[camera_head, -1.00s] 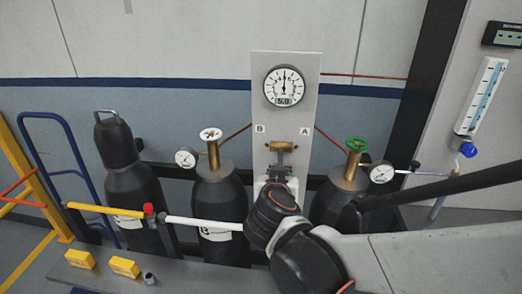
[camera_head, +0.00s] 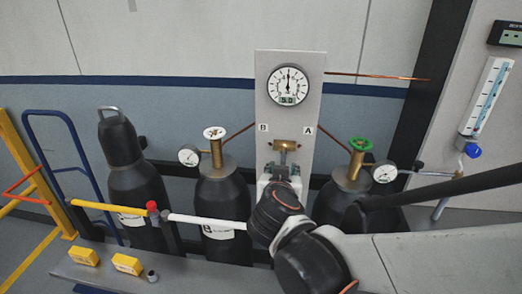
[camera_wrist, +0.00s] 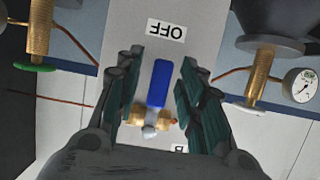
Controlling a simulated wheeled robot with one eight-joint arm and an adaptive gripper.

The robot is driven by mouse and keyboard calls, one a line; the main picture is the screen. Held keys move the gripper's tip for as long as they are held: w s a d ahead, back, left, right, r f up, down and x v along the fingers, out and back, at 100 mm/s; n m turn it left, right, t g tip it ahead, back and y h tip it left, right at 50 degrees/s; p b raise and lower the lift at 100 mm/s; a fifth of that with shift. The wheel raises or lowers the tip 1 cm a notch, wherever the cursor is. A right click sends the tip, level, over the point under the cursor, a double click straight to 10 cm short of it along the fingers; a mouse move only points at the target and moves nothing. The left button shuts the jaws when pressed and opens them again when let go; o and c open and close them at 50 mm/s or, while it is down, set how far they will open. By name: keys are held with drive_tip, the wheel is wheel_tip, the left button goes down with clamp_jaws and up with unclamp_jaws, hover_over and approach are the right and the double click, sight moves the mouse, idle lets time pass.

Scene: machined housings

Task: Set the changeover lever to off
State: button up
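The changeover lever (camera_wrist: 158,84) has a blue handle on a brass valve body (camera_wrist: 137,116). In the wrist view the handle points toward the OFF label (camera_wrist: 166,31), in line with the panel. My gripper (camera_wrist: 158,88) is open, with one finger on each side of the handle and a gap on both sides. In the head view my gripper (camera_head: 281,168) is just below the brass body (camera_head: 286,145) on the grey panel (camera_head: 304,95); the blue handle is hidden there.
A round gauge (camera_head: 288,85) is above the valve, with labels B (camera_head: 263,128) and A (camera_head: 308,132) beside it. Black cylinders with a white handwheel (camera_head: 214,133) and a green handwheel (camera_head: 360,144) stand on either side. A white bar (camera_head: 208,222) crosses in front.

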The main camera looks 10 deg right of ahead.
drive_tip(key=shift+s, duration=0.1)
drive_tip(key=v, duration=1.1)
drive_tip(key=shift+s, duration=0.4)
drive_tip(key=shift+a+r, duration=0.1)
drive_tip(key=shift+r, duration=0.05)
drive_tip(key=s+d+f+n+g+y, duration=0.3)
drive_tip(key=s+d+f+g+y, duration=0.1)
drive_tip(key=d, duration=0.4)
wheel_tip(320, 180, down, 3)
drive_tip(key=shift+s+r+n+g, duration=0.3)
drive_tip(key=shift+s+g, duration=0.5)
drive_tip(key=shift+s, duration=0.25)
drive_tip(key=shift+f, duration=0.1)
